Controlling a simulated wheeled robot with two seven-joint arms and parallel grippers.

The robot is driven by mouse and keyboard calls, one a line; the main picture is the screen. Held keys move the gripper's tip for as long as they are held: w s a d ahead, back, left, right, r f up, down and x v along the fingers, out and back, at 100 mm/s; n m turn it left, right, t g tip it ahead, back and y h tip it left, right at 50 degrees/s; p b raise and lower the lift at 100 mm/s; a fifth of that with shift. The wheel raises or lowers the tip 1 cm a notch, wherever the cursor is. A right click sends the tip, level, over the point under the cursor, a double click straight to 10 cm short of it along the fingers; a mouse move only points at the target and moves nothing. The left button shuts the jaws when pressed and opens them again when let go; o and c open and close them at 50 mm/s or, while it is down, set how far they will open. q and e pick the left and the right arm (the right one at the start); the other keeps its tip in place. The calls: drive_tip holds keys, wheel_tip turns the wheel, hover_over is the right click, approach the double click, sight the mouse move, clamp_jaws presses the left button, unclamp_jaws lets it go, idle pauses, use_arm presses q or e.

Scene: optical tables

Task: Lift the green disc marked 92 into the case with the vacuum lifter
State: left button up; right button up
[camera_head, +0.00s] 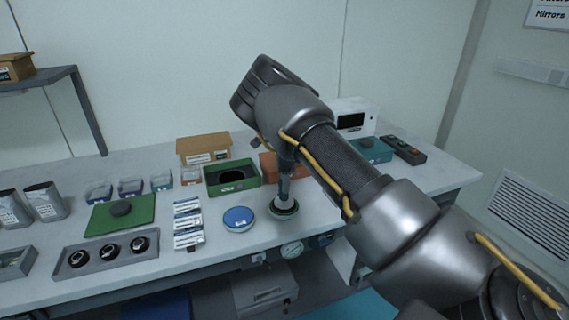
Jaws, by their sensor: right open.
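A small upright tool with a pale, flared lower part, seemingly the vacuum lifter (284,199), stands on a dark disc with a green rim (284,212) on the bench. Any number on that disc is too small to read. My right gripper (284,167) points down at the lifter's top, open and largely hidden by my own arm; I cannot tell whether it touches. An open green case (212,189) with a dark round recess lies behind and to the left of the disc. My left gripper is out of view.
A blue disc (238,217) lies just left of the lifter. White labelled packets (187,224), a green mat (105,222) with a dark puck, and a grey tray (75,246) of round parts fill the left. An orange block (267,166) stands behind. A gauge (292,250) sits at the front edge.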

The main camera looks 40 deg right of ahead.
drive_tip(key=shift+f, duration=1.3)
drive_tip(key=shift+c, duration=0.2)
drive_tip(key=c, duration=1.1)
drive_tip(key=shift+r+p, duration=3)
drive_tip(key=shift+r, duration=0.75)
drive_tip(key=shift+w, duration=0.15)
